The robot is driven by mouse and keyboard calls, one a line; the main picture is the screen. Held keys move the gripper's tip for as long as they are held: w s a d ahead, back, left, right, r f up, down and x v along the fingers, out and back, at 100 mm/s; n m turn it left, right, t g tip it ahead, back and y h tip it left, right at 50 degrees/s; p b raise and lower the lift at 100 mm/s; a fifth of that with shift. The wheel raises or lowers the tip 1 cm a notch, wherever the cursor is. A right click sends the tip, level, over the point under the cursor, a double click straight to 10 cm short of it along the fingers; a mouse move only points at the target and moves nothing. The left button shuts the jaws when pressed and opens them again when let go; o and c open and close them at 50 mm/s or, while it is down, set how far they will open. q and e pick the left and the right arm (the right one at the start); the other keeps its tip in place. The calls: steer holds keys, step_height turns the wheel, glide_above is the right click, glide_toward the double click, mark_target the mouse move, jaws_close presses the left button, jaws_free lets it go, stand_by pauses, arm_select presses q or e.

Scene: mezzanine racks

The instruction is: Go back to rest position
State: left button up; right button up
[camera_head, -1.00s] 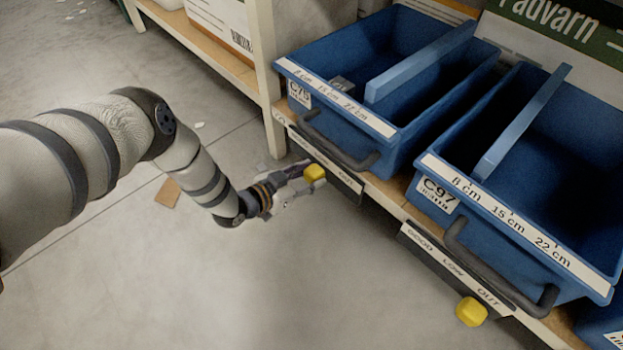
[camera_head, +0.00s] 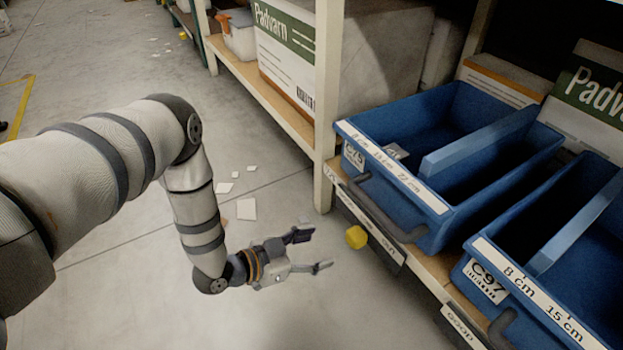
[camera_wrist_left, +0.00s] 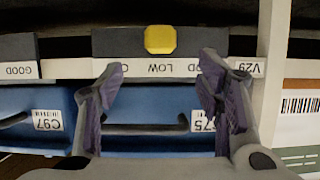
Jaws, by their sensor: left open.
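My left gripper (camera_head: 312,251) is open and empty in the head view, with its fingers pointing right toward the shelf edge. A yellow knob (camera_head: 356,237) sits on the dark label strip below bin C75, a short gap beyond the fingertips. In the left wrist view my open left gripper (camera_wrist_left: 160,78) has its two fingers spread wide. The yellow knob (camera_wrist_left: 160,39) shows above and between the fingertips, with nothing gripping it. My right gripper is in neither view.
Blue bin C75 (camera_head: 436,200) and blue bin C97 (camera_head: 499,289) stand on the wooden shelf. A cream rack post (camera_head: 327,100) rises left of them. Paper scraps (camera_head: 246,209) lie on the floor. Open floor surrounds my left arm.

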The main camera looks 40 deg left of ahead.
arm_select(q)
steer(key=shift+s+a+r, duration=0.15)
steer(key=shift+s+r, duration=0.05)
steer(key=shift+s, duration=0.2)
